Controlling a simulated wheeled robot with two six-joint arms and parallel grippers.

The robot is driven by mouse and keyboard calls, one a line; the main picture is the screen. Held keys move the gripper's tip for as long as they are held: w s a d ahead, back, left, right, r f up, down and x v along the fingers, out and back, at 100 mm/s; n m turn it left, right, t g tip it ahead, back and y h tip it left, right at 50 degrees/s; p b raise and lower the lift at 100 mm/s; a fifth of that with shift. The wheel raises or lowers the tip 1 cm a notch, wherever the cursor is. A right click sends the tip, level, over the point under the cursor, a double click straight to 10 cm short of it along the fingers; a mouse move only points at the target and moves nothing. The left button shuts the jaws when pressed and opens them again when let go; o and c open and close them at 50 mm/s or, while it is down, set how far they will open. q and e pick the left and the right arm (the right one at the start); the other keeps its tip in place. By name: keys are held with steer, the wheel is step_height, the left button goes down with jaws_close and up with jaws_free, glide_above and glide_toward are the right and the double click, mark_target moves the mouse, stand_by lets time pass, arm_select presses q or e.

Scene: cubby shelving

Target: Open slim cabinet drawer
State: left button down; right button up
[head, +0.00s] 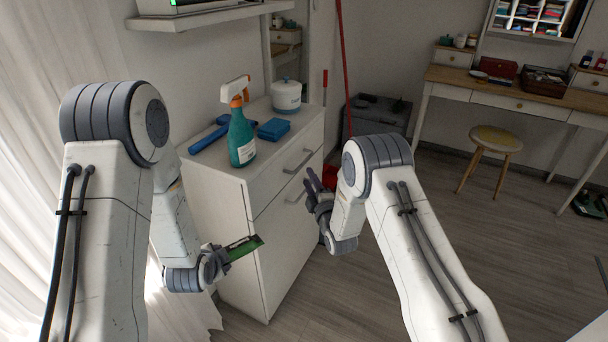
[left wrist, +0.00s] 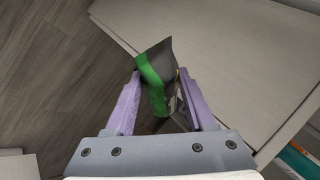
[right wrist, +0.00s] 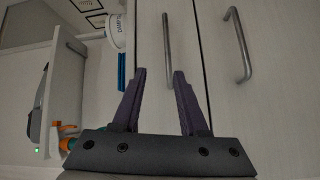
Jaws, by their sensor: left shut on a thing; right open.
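The slim white cabinet (head: 235,200) stands at the centre of the head view. Its upper front has a grey bar handle (head: 298,162), also seen in the right wrist view (right wrist: 167,50). A second handle (head: 297,192) is below it, also in the right wrist view (right wrist: 240,45). Both fronts look closed. My right gripper (head: 317,182) is open and empty in front of the cabinet. In the right wrist view its fingers (right wrist: 159,73) point toward the upper handle, which appears apart from them. My left gripper (head: 230,252) is shut on a green and dark object (left wrist: 154,72) beside the cabinet.
On the cabinet top are a teal spray bottle (head: 241,138), a blue sponge (head: 273,129), a white tub (head: 287,97) and a blue tool (head: 208,138). A red pole (head: 343,70) and dark box (head: 378,114) stand behind. A desk (head: 500,90) and stool (head: 492,139) are right.

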mark_target(304, 161)
arm_select(q)
steer(key=shift+f+b, duration=0.55)
steer(key=shift+f, duration=0.4)
steer(key=shift+f+b, duration=0.55)
steer(key=shift+f, duration=0.05)
arm_select(e)
steer(key=shift+n+t, duration=0.3)
steer(key=shift+t, duration=0.3)
steer(key=w, duration=0.3)
steer(key=w+a, duration=0.1)
steer(key=w, duration=0.3)
steer(key=w+f, duration=0.1)
steer(key=w, duration=0.3)
steer(key=shift+w+a, duration=0.2)
jaws_close()
